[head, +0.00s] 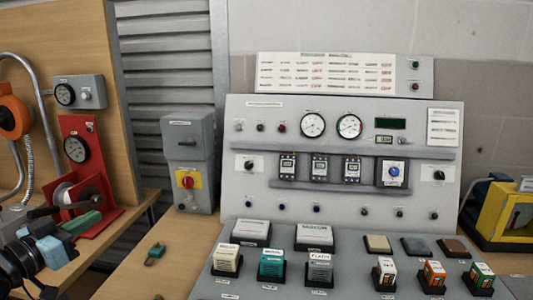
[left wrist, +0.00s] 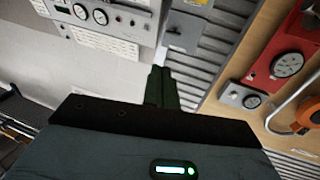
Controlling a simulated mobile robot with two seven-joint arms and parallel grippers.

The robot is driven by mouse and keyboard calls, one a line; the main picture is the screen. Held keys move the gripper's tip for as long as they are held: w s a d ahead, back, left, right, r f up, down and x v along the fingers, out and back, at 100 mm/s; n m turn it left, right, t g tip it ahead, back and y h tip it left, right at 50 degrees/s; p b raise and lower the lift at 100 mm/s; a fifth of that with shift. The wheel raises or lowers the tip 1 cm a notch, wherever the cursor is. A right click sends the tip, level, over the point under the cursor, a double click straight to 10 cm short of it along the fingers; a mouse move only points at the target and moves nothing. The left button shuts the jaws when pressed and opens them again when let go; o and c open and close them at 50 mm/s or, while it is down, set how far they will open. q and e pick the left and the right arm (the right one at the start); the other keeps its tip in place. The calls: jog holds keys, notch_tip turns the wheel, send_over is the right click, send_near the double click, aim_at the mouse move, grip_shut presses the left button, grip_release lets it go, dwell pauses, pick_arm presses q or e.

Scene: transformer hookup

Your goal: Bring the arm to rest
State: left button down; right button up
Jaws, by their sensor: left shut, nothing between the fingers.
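My left gripper (head: 84,222) is at the lower left of the head view, in front of the red panel with the gauge. Its fingers are closed together and hold nothing. In the left wrist view the shut fingers (left wrist: 160,88) stick up past the dark gripper body, with the grey slatted shutter behind them. My right gripper is in neither view.
A red gauge stand (head: 80,150) and wooden bench (head: 145,232) are near the left gripper. A grey box with a red knob (head: 188,182) stands behind. The control panel (head: 235,165) fills the middle, with several blocks in front. A yellow case (head: 490,215) is at right.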

pick_arm(q)
jog(key=s+d+f+g+y+p, duration=0.1)
jog(key=s+d+f, duration=0.3)
jog(key=f, duration=0.5)
jog(key=s+d+f+n+g+p, duration=0.1)
jog(key=s+d+f+g, duration=0.1)
jog(key=s+f, duration=0.55)
jog(key=s+d+f+g+y+p, duration=0.1)
jog(key=s+d+f, duration=0.2)
jog(key=f, duration=0.8)
jog(key=s+d+f+g, duration=0.1)
jog(key=s+d+f, duration=0.2)
jog(key=s, duration=0.5)
jog(key=s+d+f+g+y+p, duration=0.1)
jog(key=s+d+f, duration=0.3)
jog(key=s, duration=0.4)
jog(key=s+d+f+g+p, duration=0.1)
jog(key=s+d+f+g, duration=0.1)
jog(key=s, duration=0.6)
notch_tip(320, 180, down, 2)
jog(key=shift+d+f+n+y, duration=0.25)
jog(key=shift+d+n+y, duration=0.05)
jog(key=shift+d, duration=0.55)
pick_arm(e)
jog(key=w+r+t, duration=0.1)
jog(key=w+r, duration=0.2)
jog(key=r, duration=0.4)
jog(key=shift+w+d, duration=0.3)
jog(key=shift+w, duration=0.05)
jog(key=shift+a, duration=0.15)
